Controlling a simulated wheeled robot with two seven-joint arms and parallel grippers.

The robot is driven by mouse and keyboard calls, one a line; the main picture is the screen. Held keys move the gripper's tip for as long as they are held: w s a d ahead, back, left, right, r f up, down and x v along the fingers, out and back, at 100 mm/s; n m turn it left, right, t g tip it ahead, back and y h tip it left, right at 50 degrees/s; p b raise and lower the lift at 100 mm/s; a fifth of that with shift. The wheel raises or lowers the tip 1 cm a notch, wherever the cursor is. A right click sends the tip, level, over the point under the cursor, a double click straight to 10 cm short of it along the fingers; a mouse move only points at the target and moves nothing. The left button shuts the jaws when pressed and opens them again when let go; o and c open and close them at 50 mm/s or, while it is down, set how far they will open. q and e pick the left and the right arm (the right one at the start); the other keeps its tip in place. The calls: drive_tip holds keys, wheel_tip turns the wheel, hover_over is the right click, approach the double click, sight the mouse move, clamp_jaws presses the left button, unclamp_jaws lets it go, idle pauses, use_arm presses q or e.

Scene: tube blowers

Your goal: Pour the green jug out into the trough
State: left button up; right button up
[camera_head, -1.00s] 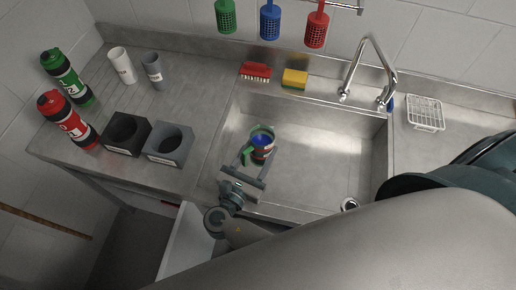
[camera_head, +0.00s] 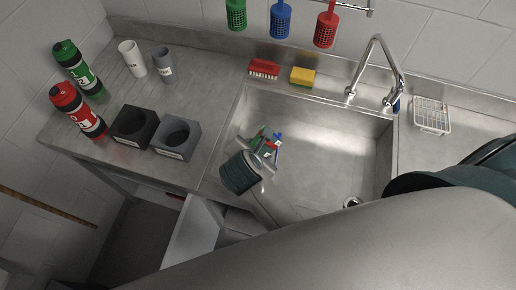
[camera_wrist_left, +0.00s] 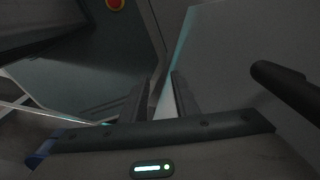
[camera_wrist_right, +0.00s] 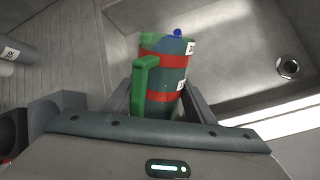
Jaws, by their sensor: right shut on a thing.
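The green jug (camera_wrist_right: 163,75) has a green handle, red bands and white labels. My right gripper (camera_wrist_right: 158,105) is shut on it, with a finger on each side. In the head view the jug (camera_head: 267,145) is held over the left part of the sink basin, the trough (camera_head: 330,150), tipped over and partly hidden by the gripper. A small blue blob (camera_wrist_right: 177,33) shows at its rim; I cannot tell what it is. My left gripper (camera_wrist_left: 160,88) is outside the head view, empty, with a narrow gap between its fingers.
A red brush (camera_head: 263,69), yellow sponge (camera_head: 302,77) and tap (camera_head: 375,70) line the back edge.

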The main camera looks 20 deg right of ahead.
sight(266, 143)
drive_tip(key=shift+w+d+f+m+g+y, duration=0.15)
drive_tip(key=shift+g+y, duration=0.1)
drive_tip(key=shift+y, duration=0.35)
drive_tip(key=shift+d+f+m+g+y, duration=0.15)
drive_tip(key=shift+g+y, duration=0.1)
drive_tip(key=shift+y, duration=0.35)
drive_tip(key=y, duration=0.1)
drive_tip(key=f+g+y, duration=0.1)
drive_tip(key=shift+w+d+f+m+y, duration=0.1)
drive_tip(key=shift+d+m+y, duration=0.2)
drive_tip(key=shift+d+y, duration=0.1)
drive_tip(key=shift+w+d+r+m+g+y, duration=0.2)
drive_tip(key=shift+d+r+g+y, duration=0.15)
drive_tip(key=shift+y, duration=0.5)
drive_tip(key=shift+w+d+r+m+g+y, duration=0.1)
drive_tip(key=shift+d+r+m+g+y, duration=0.25)
drive_tip(key=shift+y, duration=0.5)
drive_tip(key=shift+r, duration=0.1)
drive_tip(key=shift+n+h, duration=0.25)
drive_tip(key=shift+h, duration=0.05)
drive_tip(key=shift+r+n+t+h, duration=0.2)
drive_tip(key=shift+r+t+h, duration=0.25)
drive_tip(key=shift+h, duration=0.65)
drive_tip(key=shift+r+n+t+h, duration=0.25)
drive_tip(key=shift+t+h, duration=0.2)
drive_tip(key=shift+h, duration=0.65)
drive_tip(key=shift+d, duration=0.1)
drive_tip(key=shift+r, duration=0.1)
